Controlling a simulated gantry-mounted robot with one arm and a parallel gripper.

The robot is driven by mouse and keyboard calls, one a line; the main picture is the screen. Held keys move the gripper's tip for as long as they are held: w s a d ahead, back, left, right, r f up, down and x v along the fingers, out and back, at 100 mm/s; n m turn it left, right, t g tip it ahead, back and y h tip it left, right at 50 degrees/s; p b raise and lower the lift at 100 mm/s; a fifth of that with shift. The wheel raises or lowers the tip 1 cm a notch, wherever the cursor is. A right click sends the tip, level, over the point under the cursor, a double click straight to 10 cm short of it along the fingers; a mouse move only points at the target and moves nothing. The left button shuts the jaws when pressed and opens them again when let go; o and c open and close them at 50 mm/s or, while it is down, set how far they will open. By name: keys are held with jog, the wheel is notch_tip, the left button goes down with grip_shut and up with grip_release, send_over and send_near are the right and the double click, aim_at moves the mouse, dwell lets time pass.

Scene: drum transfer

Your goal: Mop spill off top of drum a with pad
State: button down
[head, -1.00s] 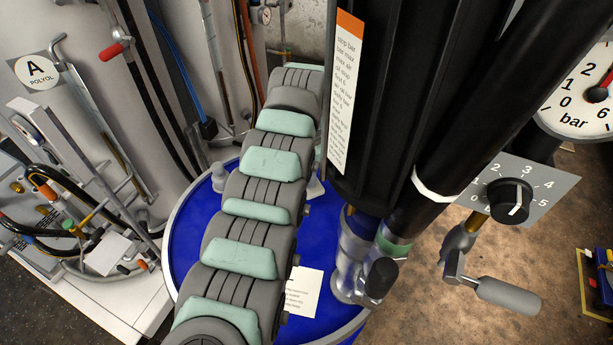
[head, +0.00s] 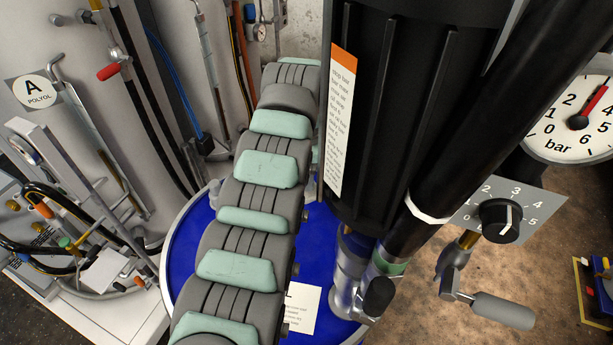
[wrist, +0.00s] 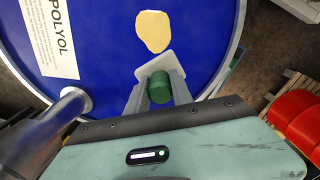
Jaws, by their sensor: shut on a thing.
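Drum A (head: 186,242) is the blue drum under my arm in the head view. Its blue top (wrist: 75,20) fills much of the wrist view, with a white POLYOL label (wrist: 52,40). The spill (wrist: 153,32) is a pale yellow patch on the top. My gripper (wrist: 155,92) is shut on the green handle (wrist: 159,87) of the pad. The pad's pale grey edge (wrist: 153,65) shows just below the spill in the picture, close to it. Whether the pad touches the drum top cannot be told. My arm hides the gripper and spill in the head view.
A metal pipe (wrist: 68,105) stands on the drum at left in the wrist view. The black pump column (head: 390,120) rises close right of my arm. Hoses and a polyol tank (head: 60,50) are at left. A red object (wrist: 298,125) lies beyond the drum.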

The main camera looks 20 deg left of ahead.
jog(key=shift+r, duration=0.8)
jog(key=shift+s+f+b, duration=0.2)
jog(key=shift+s+b, duration=0.35)
jog(key=shift+b, duration=0.2)
jog(key=s+d+b, duration=0.1)
jog(key=s+d, duration=0.1)
jog(key=s, duration=0.4)
jog(key=shift+s+d+r+b, duration=0.2)
jog(key=shift+s+b, duration=0.1)
jog(key=shift+b, duration=0.1)
